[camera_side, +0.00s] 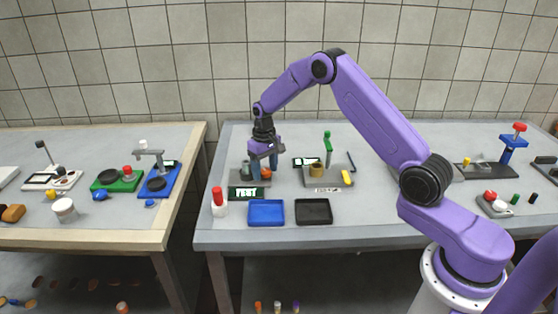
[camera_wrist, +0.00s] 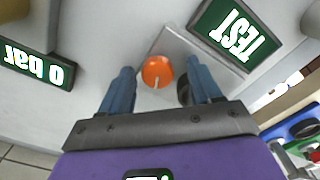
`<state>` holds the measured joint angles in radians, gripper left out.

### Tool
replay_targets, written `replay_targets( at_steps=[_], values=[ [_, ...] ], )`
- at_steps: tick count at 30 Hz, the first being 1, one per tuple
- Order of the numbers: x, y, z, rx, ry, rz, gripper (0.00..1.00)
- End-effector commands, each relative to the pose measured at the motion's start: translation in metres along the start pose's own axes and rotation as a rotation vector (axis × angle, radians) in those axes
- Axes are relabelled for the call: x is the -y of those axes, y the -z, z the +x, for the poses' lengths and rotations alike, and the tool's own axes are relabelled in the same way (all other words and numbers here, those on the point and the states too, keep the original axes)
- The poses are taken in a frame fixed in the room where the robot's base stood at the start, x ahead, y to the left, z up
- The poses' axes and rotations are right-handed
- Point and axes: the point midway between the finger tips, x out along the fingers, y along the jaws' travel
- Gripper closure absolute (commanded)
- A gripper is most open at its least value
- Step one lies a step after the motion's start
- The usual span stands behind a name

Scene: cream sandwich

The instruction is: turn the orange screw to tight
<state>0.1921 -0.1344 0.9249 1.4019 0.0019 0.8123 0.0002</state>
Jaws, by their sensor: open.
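The orange screw (camera_wrist: 157,70) is a round knob with a pale line near its edge, set on a light grey plate (camera_wrist: 182,45). In the side view the orange screw (camera_side: 265,173) shows partly behind my gripper's fingers. My gripper (camera_wrist: 160,72) is open, with one blue finger on each side of the screw in the wrist view. A gap shows between the screw and each finger there. In the side view my gripper (camera_side: 263,168) points down over the plate. I cannot tell whether the fingertips are level with the screw.
A "TEST" sign (camera_wrist: 237,36) stands beside the plate. A display (camera_wrist: 38,65) reads 0 bar. A dark round part (camera_wrist: 184,90) is close to the right finger. A blue tray (camera_side: 266,212), a black tray (camera_side: 314,211) and a red-capped bottle (camera_side: 219,203) stand in front.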

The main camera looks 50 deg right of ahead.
Motion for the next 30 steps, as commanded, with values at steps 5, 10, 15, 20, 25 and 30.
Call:
replay_targets(
  at_steps=[5,10,15,20,25,30],
  values=[
    [-0.0027,-0.0003,0.0001,0.001,-0.001,-0.18,0.37],
    [-0.0036,-0.0003,0.0001,0.002,-0.001,-0.358,0.37],
    [-0.0043,-0.0004,0.0003,0.003,0.0,-0.536,0.37],
    [-0.0052,0.0002,0.0,0.002,-0.001,-0.704,0.37],
    [-0.0059,0.0003,0.0001,0.002,0.0,-0.883,0.37],
    [-0.0057,0.0009,-0.0021,0.002,0.0,-1.054,0.37]
  ],
)
